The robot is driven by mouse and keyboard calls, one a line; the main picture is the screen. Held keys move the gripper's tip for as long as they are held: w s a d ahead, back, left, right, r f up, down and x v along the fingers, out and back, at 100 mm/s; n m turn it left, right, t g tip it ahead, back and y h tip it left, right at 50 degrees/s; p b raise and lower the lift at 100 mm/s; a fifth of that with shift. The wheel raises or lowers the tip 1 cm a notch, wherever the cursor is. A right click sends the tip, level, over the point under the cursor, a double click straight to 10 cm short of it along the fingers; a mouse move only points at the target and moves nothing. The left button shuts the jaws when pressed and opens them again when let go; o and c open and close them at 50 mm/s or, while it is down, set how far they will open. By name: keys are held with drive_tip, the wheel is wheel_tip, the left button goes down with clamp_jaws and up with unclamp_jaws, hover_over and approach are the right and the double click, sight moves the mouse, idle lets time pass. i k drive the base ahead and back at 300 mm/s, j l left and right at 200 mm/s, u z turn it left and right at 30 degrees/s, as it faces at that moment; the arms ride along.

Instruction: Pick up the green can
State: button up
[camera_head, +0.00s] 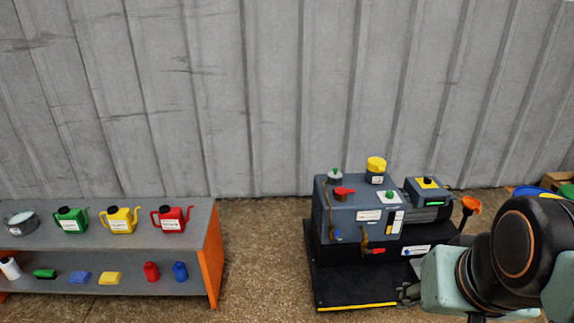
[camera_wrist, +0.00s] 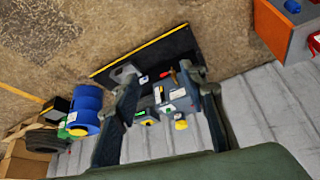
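The green can (camera_head: 70,220) stands upright on the top of the grey bench (camera_head: 205,236) at the left of the head view. It has a white label, a handle and a spout. A yellow can (camera_head: 121,220) and a red can (camera_head: 172,219) stand to its right. My gripper (camera_wrist: 162,82) is open and empty in the wrist view, with the pump unit in sight beyond its fingers. In the head view my arm is at the lower right, far from the green can. The green can does not show in the wrist view.
A round metal pot (camera_head: 21,223) stands left of the green can. The lower shelf holds small bottles and blocks. A grey pump unit (camera_head: 345,217) on a black base stands between bench and arm. The floor (camera_head: 262,250) between bench and pump is clear.

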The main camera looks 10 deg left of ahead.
sight(72, 221)
drive_tip(key=k+j+u, duration=0.15)
drive_tip(key=j+u, duration=0.2)
drive_tip(key=j, duration=0.45)
drive_tip(key=j+u, duration=0.3)
drive_tip(key=j, duration=0.55)
drive_tip(key=j+u, duration=0.35)
drive_tip(key=j, duration=0.5)
